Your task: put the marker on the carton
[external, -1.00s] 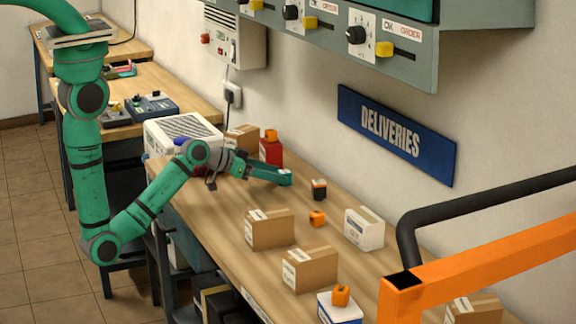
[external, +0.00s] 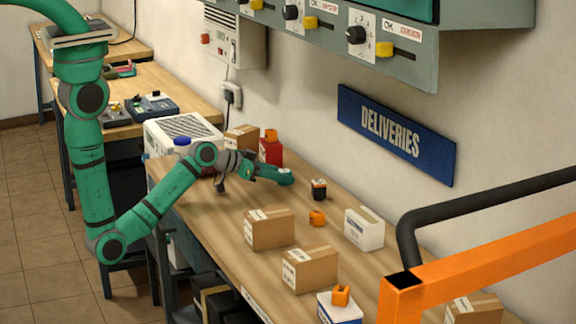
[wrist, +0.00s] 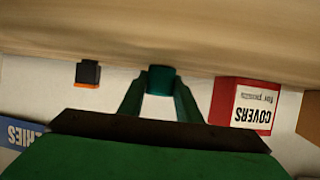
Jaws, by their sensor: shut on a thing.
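My gripper (wrist: 158,83) is shut on a short dark teal piece (wrist: 161,79), seen end-on between its fingertips in the wrist view. It looks like the marker, but its shape is mostly hidden. In the external view my gripper (external: 285,177) is low over the back half of the bench, between a red box and a small black block. I cannot tell whether the held piece touches the bench. Brown cartons stand on the bench in front of my gripper, one in the middle (external: 269,230) and one nearer (external: 309,271). Which is the task's carton is unclear.
The red box (external: 270,152) is left of my gripper and the black block with orange (external: 319,190) right. A small orange piece (external: 317,218), a white carton (external: 364,229) and a white-blue box (external: 340,310) stand on the bench (external: 215,225). An orange rail (external: 480,260) crosses the right foreground.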

